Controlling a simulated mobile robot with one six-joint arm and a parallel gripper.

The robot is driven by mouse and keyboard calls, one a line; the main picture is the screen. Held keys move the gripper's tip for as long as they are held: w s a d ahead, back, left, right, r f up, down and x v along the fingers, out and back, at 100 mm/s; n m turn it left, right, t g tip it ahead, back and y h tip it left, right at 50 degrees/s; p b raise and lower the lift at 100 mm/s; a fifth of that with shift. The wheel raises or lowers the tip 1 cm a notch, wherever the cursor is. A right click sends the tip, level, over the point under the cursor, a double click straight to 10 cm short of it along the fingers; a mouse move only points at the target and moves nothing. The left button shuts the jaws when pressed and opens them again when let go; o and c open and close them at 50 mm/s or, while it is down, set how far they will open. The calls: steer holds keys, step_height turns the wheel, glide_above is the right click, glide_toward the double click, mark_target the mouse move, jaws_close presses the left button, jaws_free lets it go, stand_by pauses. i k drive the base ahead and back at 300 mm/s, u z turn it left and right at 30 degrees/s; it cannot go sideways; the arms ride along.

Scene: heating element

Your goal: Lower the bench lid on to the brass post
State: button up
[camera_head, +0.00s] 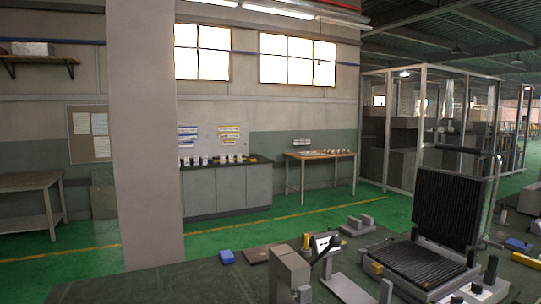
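The bench lid (447,207) is a dark ribbed panel standing raised, nearly upright, at the back of a grey-framed unit on the bench at right. A grey tube handle (497,180) runs along its right side. Below it lies a matching dark ribbed bed (418,264), and the space between the two is open. A small brass-coloured piece (377,268) stands at the bed's left edge, apart from the lid; I cannot tell for sure that it is the brass post. I cannot make out my gripper in this view.
The dark green bench top (215,282) holds a blue block (227,257), a brown plate (256,255), a grey upright block (290,272) and a grey bracket (357,226). Another blue item (517,245) lies right of the lid. The bench's left front is clear.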

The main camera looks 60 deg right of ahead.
mark_target(449, 209)
steer(key=u, duration=0.05)
steer(key=k, duration=1.55)
steer(key=z, duration=2.75)
steer(key=i, duration=1.65)
steer(key=z, duration=0.05)
